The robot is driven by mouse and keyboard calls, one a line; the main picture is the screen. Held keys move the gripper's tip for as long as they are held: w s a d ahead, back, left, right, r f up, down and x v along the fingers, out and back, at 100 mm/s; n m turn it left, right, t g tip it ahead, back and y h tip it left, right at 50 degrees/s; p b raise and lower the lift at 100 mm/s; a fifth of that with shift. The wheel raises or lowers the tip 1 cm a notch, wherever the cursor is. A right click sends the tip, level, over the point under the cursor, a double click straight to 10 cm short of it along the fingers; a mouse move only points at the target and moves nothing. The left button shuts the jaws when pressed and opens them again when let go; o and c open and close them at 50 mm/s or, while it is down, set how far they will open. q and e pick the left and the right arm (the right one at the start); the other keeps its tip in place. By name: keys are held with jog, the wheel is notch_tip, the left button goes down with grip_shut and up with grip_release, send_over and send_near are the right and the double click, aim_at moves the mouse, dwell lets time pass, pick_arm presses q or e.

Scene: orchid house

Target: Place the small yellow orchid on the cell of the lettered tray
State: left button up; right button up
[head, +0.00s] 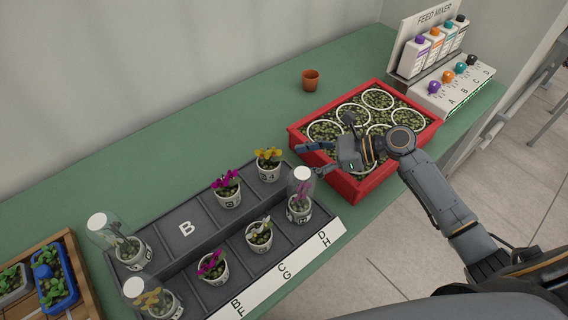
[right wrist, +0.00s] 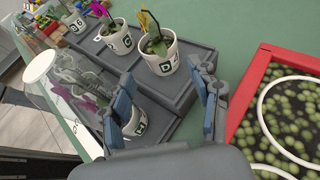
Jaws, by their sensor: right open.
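The yellow orchid (head: 268,160) stands upright in a white pot in the back right cell of the lettered tray (head: 204,252); in the right wrist view its pot (right wrist: 162,62) sits just beyond my fingertips. Another yellow orchid (head: 155,301) stands front left under a clear dome; I cannot tell which is smaller. My right gripper (head: 314,160) is open and empty, right of the back yellow orchid and apart from it. Its fingers also show in the right wrist view (right wrist: 162,88). The cell marked B (head: 187,229) is bare. My left gripper is not in view.
A domed magenta orchid (head: 299,207) stands close by in the front right cell. Magenta and white orchids fill other cells. A red planter (head: 360,192) lies under my right forearm. A terracotta pot (head: 310,80) and a feed mixer (head: 447,97) stand behind. The green bench behind the tray is clear.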

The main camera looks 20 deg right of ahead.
jog(key=shift+v, duration=1.3)
